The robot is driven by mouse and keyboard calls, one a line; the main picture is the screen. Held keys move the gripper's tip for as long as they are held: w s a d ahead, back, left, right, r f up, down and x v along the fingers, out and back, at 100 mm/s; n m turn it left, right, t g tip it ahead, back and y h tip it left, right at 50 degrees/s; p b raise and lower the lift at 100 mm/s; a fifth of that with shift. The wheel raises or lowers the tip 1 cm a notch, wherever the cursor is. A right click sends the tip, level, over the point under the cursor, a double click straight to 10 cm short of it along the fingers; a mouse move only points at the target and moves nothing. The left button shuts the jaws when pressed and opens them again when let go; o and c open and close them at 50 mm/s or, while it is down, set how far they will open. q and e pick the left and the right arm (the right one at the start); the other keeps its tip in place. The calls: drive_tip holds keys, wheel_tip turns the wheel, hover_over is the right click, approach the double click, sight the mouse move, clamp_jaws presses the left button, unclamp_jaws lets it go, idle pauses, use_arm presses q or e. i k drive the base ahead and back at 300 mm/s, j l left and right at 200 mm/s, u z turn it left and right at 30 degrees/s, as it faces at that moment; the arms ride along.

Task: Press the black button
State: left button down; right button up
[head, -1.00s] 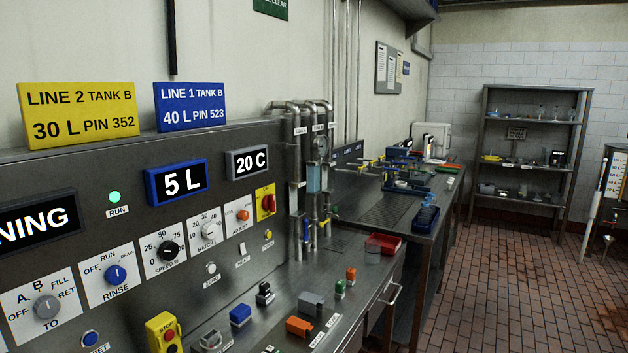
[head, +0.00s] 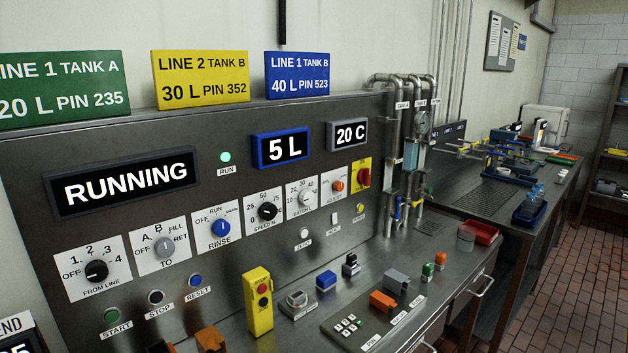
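A black round button (head: 155,297) with a pale rim sits on the steel control panel, above the STOP label. The green START button (head: 111,315) is to its left and the blue RESET button (head: 195,280) to its right. A yellow box (head: 258,303) standing on the bench also carries a red button (head: 262,288) and a dark button (head: 264,301) below it. Neither of my grippers shows in the head view.
The panel has several knobs, a RUNNING display (head: 126,183) and a 5 L display (head: 283,149). On the bench are a keypad plate (head: 372,335), a blue block (head: 326,281), an orange block (head: 383,300) and a red tray (head: 481,232). Brick floor (head: 560,300) is open at right.

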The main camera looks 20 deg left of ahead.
sight(156, 297)
drive_tip(key=u, duration=1.45)
